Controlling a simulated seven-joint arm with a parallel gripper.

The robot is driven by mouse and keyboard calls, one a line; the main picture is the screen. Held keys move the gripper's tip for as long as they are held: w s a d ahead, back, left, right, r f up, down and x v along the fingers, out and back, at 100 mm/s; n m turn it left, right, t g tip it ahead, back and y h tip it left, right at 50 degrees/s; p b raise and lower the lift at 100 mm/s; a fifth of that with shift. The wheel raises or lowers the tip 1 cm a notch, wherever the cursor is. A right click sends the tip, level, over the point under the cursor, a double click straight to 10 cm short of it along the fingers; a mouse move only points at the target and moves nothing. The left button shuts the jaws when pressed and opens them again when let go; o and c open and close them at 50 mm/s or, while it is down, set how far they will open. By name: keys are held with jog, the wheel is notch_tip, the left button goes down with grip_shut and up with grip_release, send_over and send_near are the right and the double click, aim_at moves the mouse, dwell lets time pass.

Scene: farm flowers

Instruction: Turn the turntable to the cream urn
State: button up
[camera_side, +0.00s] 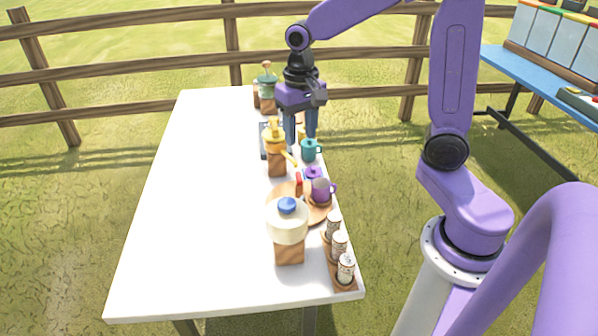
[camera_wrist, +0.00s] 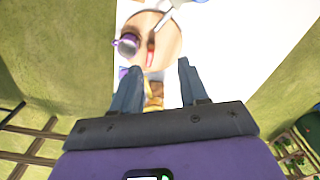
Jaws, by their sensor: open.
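The turntable (camera_side: 283,190) is a round wooden disc on the white table in the side view. It also shows at the top of the wrist view (camera_wrist: 172,45). A red upright piece (camera_side: 299,183) and a purple mug (camera_side: 320,190) are at its right part. The cream urn (camera_side: 287,226), with a blue knob, stands on a wooden block at the near side of the turntable and hides part of it. My gripper (camera_side: 301,138) is open, fingers pointing down, beyond the turntable near the teal mug. In the wrist view nothing is clearly held between its fingers.
A yellow urn (camera_side: 276,143) on a wooden block stands left of my gripper. A teal mug (camera_side: 309,150) is close by its fingers. A green urn (camera_side: 267,87) is at the far end. Several cans (camera_side: 340,243) line the near right edge. The table's left half (camera_side: 190,200) is clear.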

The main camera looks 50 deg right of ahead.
aim_at(299, 176)
jog(key=w+d+m, duration=0.5)
jog(key=d, duration=0.1)
notch_tip(299, 176, down, 18)
jog(key=shift+r, duration=0.1)
dwell(0.4)
grip_shut()
